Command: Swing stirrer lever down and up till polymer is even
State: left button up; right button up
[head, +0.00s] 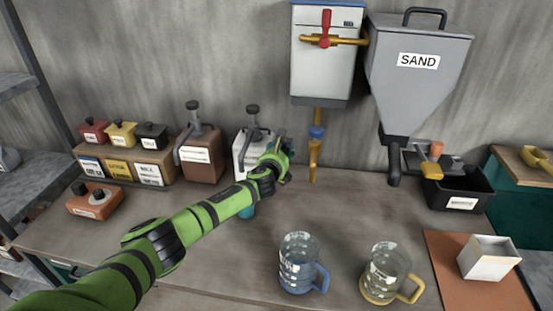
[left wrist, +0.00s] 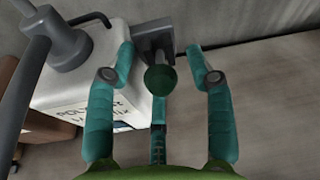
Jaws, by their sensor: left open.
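The white polymer container (head: 245,150) stands at the back of the bench with a grey pump on top. In the left wrist view the labelled container (left wrist: 85,85) fills the left side. The stirrer lever ends in a round dark green knob (left wrist: 161,80) below a grey bracket (left wrist: 154,40) at the container's side. My left gripper (head: 283,164) is open at the container's right side. In the left wrist view its teal fingers (left wrist: 161,60) stand on either side of the knob, with visible gaps. My arm hides part of the container in the head view. My right gripper is out of view.
A brown pump container (head: 202,160) stands to the left. The sand hopper (head: 415,80) is farther right. Two glass jugs, one blue-handled (head: 298,265) and one yellow-handled (head: 385,275), stand in front.

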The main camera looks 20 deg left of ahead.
pick_arm(q)
jog(key=v, duration=1.1)
jog(key=shift+s, duration=0.2)
jog(key=shift+d, duration=0.1)
